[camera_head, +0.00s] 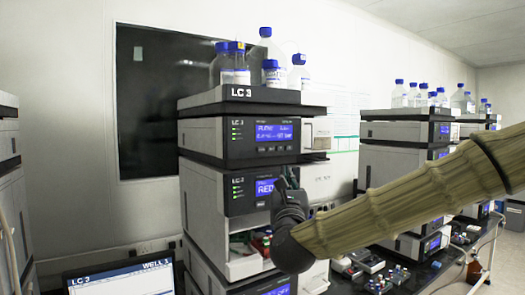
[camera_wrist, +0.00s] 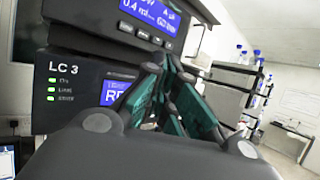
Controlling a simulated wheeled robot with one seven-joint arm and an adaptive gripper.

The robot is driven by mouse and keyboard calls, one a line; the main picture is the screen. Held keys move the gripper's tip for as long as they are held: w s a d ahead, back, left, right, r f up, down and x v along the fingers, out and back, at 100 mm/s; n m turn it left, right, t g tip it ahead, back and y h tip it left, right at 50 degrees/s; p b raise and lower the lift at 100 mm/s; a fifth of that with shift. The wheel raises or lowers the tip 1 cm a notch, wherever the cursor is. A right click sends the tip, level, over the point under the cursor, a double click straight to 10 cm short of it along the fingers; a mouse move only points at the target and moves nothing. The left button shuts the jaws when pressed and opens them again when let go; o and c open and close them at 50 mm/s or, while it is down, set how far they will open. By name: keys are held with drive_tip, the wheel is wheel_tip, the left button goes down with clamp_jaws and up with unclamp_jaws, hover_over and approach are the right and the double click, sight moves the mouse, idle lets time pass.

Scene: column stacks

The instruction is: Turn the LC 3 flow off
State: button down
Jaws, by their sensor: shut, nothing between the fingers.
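The LC 3 stack (camera_head: 243,95) stands in the middle of the head view. Its upper module (camera_head: 217,138) has a lit blue pump display (camera_head: 274,131) with a row of small buttons (camera_head: 275,149) below it. In the wrist view the pump display (camera_wrist: 150,14) shows a 0.4 flow reading, and the buttons (camera_wrist: 143,35) are beneath it. My gripper (camera_head: 286,172) is shut and empty in front of the stack, partly covering the module below. In the wrist view my gripper's dark green fingers (camera_wrist: 172,66) reach up near the right end of the button row; contact cannot be told.
The lower LC 3 module (camera_wrist: 75,92) has three green lights and a partly hidden display. Bottles (camera_head: 235,72) with blue caps stand on top of the stack. A laptop (camera_head: 120,280) is at lower left. Another instrument stack (camera_head: 390,165) stands behind at right, beyond my arm.

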sight(261, 150)
wheel_tip(261, 150, up, 7)
drive_tip(key=s+m+t+h, duration=0.1)
drive_tip(key=m, duration=0.2)
drive_tip(key=shift+s+d+r+h, duration=0.15)
drive_tip(key=shift+s+d+h, duration=0.15)
drive_tip(key=shift+d, duration=0.1)
drive_tip(key=w+a+p, duration=0.1)
drive_tip(key=w, duration=0.1)
drive_tip(key=w+a+p, duration=0.1)
drive_tip(key=w+a, duration=0.1)
drive_tip(key=w+a+p, duration=0.1)
drive_tip(key=w+a, duration=0.1)
drive_tip(key=w, duration=0.1)
drive_tip(key=shift+w, duration=0.1)
drive_tip(key=shift+a, duration=0.15)
drive_tip(key=shift+w+b, duration=0.1)
drive_tip(key=shift+b, duration=0.35)
idle(1.0)
